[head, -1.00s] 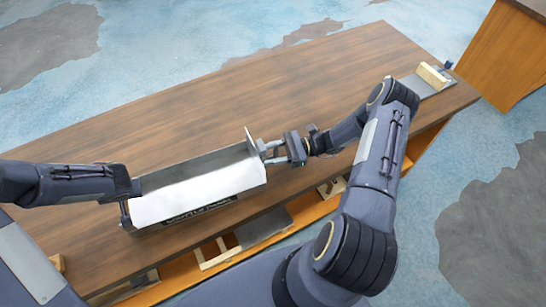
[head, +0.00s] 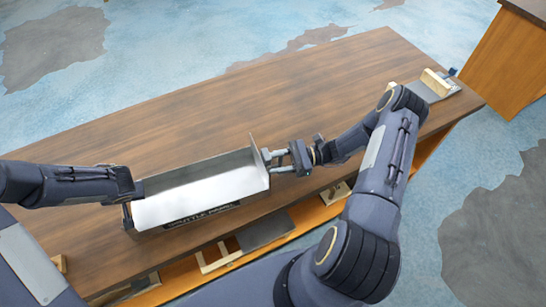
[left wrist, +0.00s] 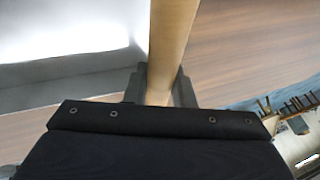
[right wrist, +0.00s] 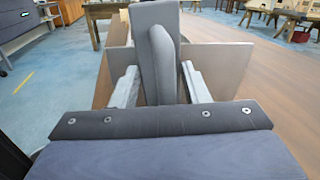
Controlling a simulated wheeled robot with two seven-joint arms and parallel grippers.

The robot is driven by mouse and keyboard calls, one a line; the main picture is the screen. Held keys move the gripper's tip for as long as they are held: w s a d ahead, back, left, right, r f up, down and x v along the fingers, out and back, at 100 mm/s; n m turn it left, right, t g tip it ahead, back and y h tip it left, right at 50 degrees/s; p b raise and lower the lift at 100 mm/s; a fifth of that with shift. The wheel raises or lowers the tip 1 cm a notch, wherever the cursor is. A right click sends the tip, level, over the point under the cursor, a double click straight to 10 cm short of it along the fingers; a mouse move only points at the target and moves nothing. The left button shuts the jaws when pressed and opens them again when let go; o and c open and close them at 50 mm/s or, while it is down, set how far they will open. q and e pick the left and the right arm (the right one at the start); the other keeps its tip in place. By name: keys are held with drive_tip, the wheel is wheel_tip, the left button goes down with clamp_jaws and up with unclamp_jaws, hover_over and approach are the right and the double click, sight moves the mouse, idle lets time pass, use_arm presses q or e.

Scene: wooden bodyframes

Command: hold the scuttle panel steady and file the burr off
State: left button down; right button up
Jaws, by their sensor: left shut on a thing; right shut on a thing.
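The scuttle panel (head: 200,198) is a pale metal trough with a dark label on its front, lying on the wooden bench top. My left gripper (head: 127,212) is at its left end. In the left wrist view its fingers (left wrist: 160,88) are shut on a tan, edge-on strip, apparently the panel's end. My right gripper (head: 272,160) is beside the panel's upright right end plate (head: 260,165). In the right wrist view its fingers (right wrist: 160,85) are shut on a grey, round-tipped piece (right wrist: 158,55), apparently the file. I cannot tell whether it touches the plate. The burr is not discernible.
The wooden bench top (head: 200,110) is clear behind the panel. A grey plate with a pale block (head: 436,84) lies at its far right end. Wooden pieces and a grey sheet (head: 265,230) sit on a lower shelf in front.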

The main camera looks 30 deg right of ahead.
use_arm(q)
drive_tip(key=shift+d, duration=0.3)
use_arm(e)
drive_tip(key=shift+s+a, duration=0.15)
use_arm(q)
drive_tip(key=shift+a, duration=0.25)
use_arm(e)
drive_tip(key=shift+w+v, duration=0.25)
drive_tip(key=shift+v, duration=1.35)
drive_tip(key=shift+w+v, duration=0.2)
drive_tip(key=shift+v, duration=1.4)
drive_tip(key=shift+d, duration=1.6)
use_arm(q)
drive_tip(key=c, duration=1.1)
unclamp_jaws()
drive_tip(key=shift+c, duration=0.2)
use_arm(e)
drive_tip(key=shift+r, duration=0.1)
